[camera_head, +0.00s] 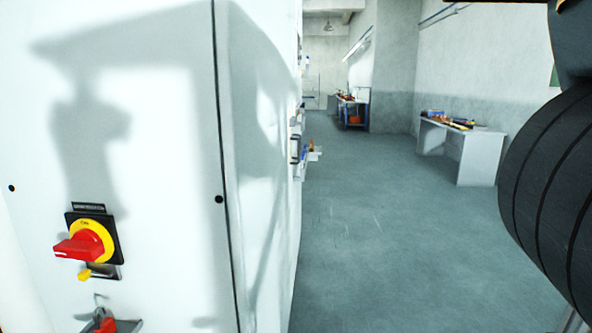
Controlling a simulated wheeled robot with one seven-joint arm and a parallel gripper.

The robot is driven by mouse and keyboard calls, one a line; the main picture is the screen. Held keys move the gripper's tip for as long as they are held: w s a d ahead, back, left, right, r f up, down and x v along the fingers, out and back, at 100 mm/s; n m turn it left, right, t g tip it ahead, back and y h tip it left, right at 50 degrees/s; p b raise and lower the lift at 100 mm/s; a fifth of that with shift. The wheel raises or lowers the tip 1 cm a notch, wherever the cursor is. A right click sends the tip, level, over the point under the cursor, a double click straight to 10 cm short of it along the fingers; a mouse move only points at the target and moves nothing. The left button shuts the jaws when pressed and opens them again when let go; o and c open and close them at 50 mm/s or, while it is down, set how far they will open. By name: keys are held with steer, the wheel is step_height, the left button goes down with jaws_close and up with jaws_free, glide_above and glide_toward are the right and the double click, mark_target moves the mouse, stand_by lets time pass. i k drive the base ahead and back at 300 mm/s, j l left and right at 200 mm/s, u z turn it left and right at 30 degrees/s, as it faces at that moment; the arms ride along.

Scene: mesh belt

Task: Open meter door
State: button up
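A white cabinet (170,190) fills the left of the head view, close to me. A dark vertical seam runs down it, with small black round spots on its face. A red and yellow rotary switch (88,242) sits on a black plate low on its front. No meter or meter door can be made out for certain. My gripper is outside the view. A black ribbed part at the right edge seems to be my own arm.
Open grey floor (380,230) runs along the cabinet's right side. A white table (460,145) with small items stands by the right wall. A blue-framed bench (352,108) is farther back. Small fittings (299,145) stick out from the cabinet's far side.

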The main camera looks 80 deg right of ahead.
mark_target(253, 37)
steer(key=z, duration=1.4)
